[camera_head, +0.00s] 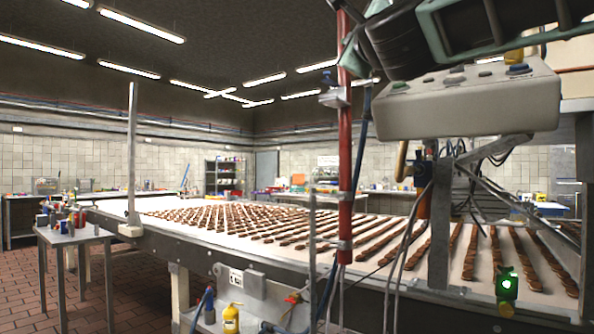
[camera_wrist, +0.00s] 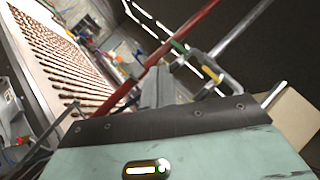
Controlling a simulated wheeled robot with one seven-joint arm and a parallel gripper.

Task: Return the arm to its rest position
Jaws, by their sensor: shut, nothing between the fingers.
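My gripper (camera_wrist: 158,84) shows in the wrist view as a grey piece beyond the dark bracket and pale green wrist housing. It is shut and empty, tilted up over the line, and nothing is seen touching it. In the head view, dark and pale green parts of my arm cross the top right corner, above the grey control box (camera_head: 465,102). I cannot make out the fingertips there. The long conveyor (camera_head: 165,232) carries rows of brown sandwich biscuits (camera_head: 250,220); it also shows tilted at the left of the wrist view (camera_wrist: 38,92).
A red upright post (camera_head: 346,150) with cables stands between me and the conveyor; a red bar crosses the wrist view (camera_wrist: 170,52). A small side table (camera_head: 78,238) holds cans at left. A green lamp (camera_head: 507,285) and a yellow bottle (camera_head: 231,319) are low in front. Floor at left is clear.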

